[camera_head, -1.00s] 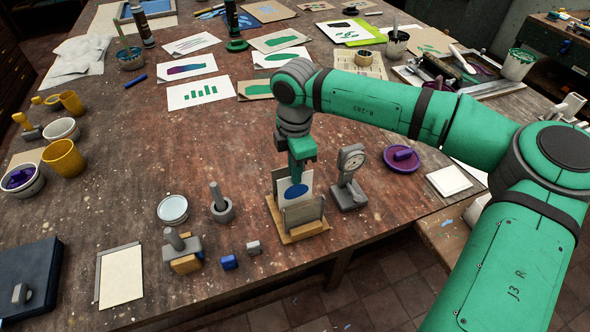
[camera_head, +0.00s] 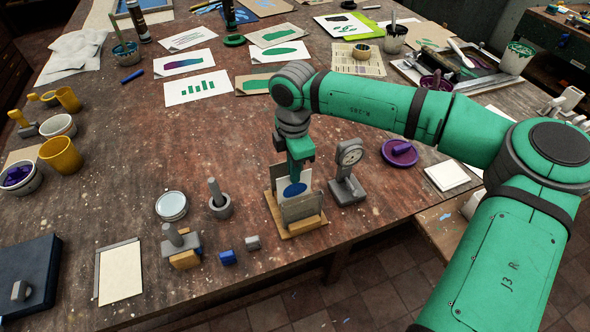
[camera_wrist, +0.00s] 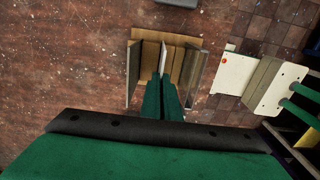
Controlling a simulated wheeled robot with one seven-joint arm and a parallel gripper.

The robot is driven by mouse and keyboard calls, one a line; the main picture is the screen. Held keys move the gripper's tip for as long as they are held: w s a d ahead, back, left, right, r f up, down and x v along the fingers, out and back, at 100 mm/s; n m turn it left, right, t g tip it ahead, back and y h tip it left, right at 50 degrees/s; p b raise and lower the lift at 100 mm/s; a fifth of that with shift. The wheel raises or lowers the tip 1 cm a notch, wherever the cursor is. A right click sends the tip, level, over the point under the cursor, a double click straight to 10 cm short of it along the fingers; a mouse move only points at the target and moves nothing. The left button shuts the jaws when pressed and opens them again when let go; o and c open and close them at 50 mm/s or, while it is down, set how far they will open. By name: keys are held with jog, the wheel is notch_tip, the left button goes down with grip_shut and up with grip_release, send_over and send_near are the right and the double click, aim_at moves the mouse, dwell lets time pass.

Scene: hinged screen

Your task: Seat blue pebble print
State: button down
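The blue pebble print (camera_head: 294,189) is a white card with a blue oval. It stands upright between the grey panels of a small wooden rack (camera_head: 302,230) near the table's front edge. The front panel hides its lower part, so I cannot tell whether it touches the rack's base. My gripper (camera_head: 295,178) points down over the rack, with its fingers at the card's top. In the wrist view, my gripper's two green fingers (camera_wrist: 163,98) are close together on the print's white edge (camera_wrist: 163,58), between the rack's upright panels (camera_wrist: 133,74).
A grey dial gauge (camera_head: 347,175) stands just right of the rack. A purple dish (camera_head: 400,153) lies further right.

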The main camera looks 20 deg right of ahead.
jog(key=c, duration=1.9)
grip_release()
jog(key=shift+a, duration=0.2)
jog(key=shift+c, duration=0.2)
jog(key=shift+d+r, duration=0.1)
jog(key=shift+r, duration=0.2)
notch_tip(320, 180, up, 10)
jog(key=shift+r, duration=0.1)
